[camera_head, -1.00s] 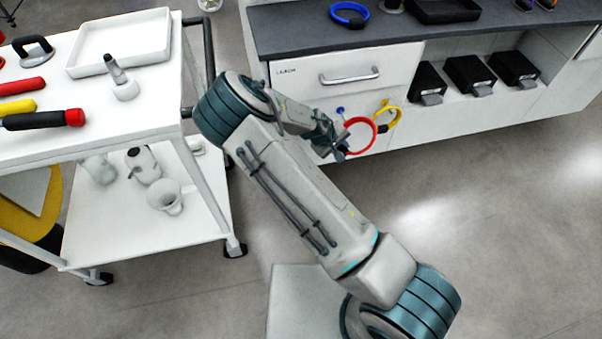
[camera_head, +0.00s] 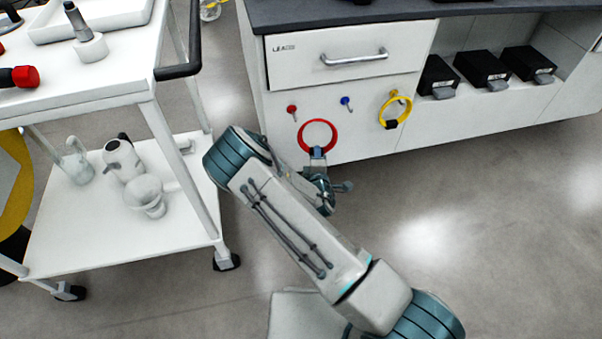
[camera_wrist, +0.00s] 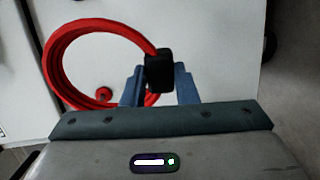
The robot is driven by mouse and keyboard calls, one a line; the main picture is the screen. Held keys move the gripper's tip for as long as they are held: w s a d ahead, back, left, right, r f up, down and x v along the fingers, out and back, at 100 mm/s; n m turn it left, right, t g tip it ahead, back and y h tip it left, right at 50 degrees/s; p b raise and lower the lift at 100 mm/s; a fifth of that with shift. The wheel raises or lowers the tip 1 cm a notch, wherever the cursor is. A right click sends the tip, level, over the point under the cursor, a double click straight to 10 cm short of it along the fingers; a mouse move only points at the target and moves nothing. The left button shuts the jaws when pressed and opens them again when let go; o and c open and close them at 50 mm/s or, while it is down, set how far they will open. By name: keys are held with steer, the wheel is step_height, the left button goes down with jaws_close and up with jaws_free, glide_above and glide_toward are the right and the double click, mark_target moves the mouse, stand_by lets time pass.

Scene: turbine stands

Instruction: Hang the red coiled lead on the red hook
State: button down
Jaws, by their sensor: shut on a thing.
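The red coiled lead (camera_head: 301,139) is a ring with a black tie, held upright in front of the white cabinet front. My gripper (camera_head: 317,154) is shut on it at the ring's lower side in the head view. In the wrist view my gripper (camera_wrist: 159,82) grips the black tie, and the red coil (camera_wrist: 55,68) reaches out to the left. The red hook (camera_head: 291,109) is on the cabinet front, just left of and above the ring in the head view. In the wrist view the red hook (camera_wrist: 104,94) shows through the coil's opening. The ring's distance from the hook is unclear.
A blue hook (camera_head: 346,102) is bare, right of the red one. A yellow coiled lead (camera_head: 382,112) hangs on the yellow hook further right. A drawer handle (camera_head: 354,58) sticks out above. A white trolley (camera_head: 85,107) stands close on the left.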

steer(key=w+a+f+n+t+y+b, duration=0.1)
steer(key=w+a+n+y+b, duration=0.1)
steer(key=a, duration=0.4)
steer(key=shift+w+a+f+n+y+b, duration=0.15)
steer(key=shift+w+f+n+y+b, duration=0.2)
steer(key=shift+w+y+b, duration=0.6)
steer(key=shift+w+a+r+y+b, duration=0.1)
steer(key=shift+w+y+b, duration=0.2)
steer(key=shift+b, duration=0.45)
stand_by(0.6)
steer(key=c, duration=1)
jaws_free()
steer(key=shift+o, duration=0.5)
steer(key=p+v, duration=0.1)
steer(key=v, duration=0.6)
